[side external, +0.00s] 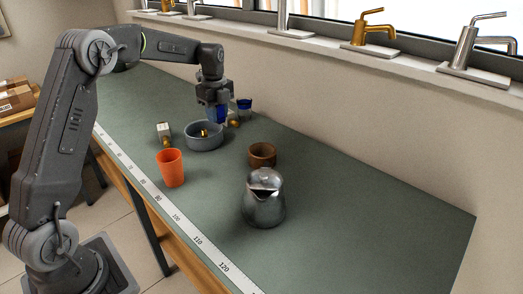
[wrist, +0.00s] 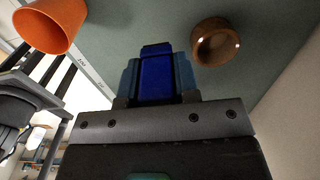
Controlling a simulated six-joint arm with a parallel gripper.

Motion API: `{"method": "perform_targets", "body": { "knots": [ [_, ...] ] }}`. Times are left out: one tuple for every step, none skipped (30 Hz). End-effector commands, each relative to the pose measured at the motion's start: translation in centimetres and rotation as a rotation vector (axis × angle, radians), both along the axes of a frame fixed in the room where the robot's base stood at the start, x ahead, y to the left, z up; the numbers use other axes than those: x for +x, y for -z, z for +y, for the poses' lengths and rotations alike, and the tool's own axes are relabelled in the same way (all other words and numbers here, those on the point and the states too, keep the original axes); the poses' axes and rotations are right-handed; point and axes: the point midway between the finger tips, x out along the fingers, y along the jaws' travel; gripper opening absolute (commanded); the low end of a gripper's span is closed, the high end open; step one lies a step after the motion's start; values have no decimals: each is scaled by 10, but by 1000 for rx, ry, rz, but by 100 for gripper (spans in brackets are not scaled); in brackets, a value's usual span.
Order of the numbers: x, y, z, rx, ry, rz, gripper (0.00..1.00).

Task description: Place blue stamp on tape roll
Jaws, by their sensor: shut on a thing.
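My gripper (side external: 215,112) is shut on the blue stamp (wrist: 157,78), which shows as a dark blue block between the fingers in the wrist view. In the side view, the blue stamp (side external: 217,115) hangs above or just behind the grey bowl, partly hidden by the fingers. A brown round, hollow thing (side external: 262,154), which looks most like the tape roll, stands on the green bench right of the gripper. It also shows in the wrist view (wrist: 215,42), up and right of the stamp and apart from it.
A grey bowl (side external: 204,139) with something golden in it sits below the gripper. A blue-and-clear cup (side external: 244,106) stands behind right. An orange cup (side external: 170,168), a metal pitcher (side external: 264,205) and a white box (side external: 163,131) stand around. The bench's right end is clear.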

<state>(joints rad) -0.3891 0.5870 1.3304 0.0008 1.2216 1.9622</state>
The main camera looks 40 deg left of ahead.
Motion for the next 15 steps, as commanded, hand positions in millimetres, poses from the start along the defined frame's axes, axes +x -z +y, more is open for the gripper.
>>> {"method": "perform_targets", "body": {
  "knots": [
    [1, 2, 0, -1, -1, 1, 5],
    [3, 4, -2, -1, -1, 2, 5],
    [6, 8, -7, -1, 1, 3, 5],
    [9, 11, -11, -1, 1, 3, 5],
    [13, 15, -17, -2, 2, 4, 5],
    [18, 20, -24, -2, 3, 4, 5],
    [22, 24, -29, -1, 3, 3, 5],
    [26, 29, -35, -1, 3, 3, 5],
    [32, 34, -42, -1, 2, 3, 5],
    [36, 38, -47, -1, 3, 3, 5],
    [40, 42, -52, -1, 3, 3, 5],
    [45, 47, -59, -1, 2, 3, 5],
    [49, 50, -64, -1, 2, 2, 5],
    [52, 54, -68, -1, 1, 3, 5],
    [56, 57, -73, 0, 1, 2, 5]
  ]
}}
